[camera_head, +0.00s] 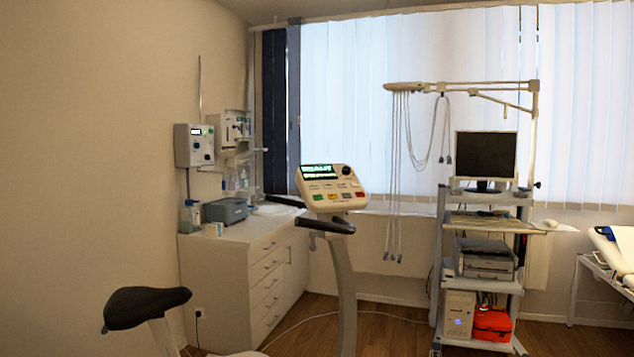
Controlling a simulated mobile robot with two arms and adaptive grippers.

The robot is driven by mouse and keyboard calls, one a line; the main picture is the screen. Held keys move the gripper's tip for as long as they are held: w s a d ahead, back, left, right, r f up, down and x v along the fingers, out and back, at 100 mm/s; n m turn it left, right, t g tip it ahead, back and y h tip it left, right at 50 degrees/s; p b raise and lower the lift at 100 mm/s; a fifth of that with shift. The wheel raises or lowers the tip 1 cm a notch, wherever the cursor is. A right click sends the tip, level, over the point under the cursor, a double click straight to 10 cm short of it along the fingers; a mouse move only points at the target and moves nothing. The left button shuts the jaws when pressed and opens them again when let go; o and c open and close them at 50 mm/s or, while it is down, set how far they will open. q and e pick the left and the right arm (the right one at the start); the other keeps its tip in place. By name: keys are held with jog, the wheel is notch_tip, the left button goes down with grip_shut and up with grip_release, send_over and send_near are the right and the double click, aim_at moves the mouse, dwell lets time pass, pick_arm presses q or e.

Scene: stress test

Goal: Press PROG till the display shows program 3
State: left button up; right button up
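An exercise bike's console (330,188) stands at the middle of the head view on an upright post. Its dark display (319,172) is lit with green characters that are too small to read. Below the display are several coloured buttons, among them a green one (319,197) and a red one (348,195), and a black knob (346,170) sits at the upper right. The button labels are not legible, so I cannot tell which is PROG. A second small lit display is on a grey wall unit (194,145) at the left. Neither of my grippers is in view.
The bike's black saddle (146,306) and handlebar (326,225) are in front. A white drawer cabinet (243,270) stands behind at left. A trolley (438,270) with a monitor (486,155) and printer stands right, a bed (617,250) at the far right. Wooden floor (385,328) shows between bike and trolley.

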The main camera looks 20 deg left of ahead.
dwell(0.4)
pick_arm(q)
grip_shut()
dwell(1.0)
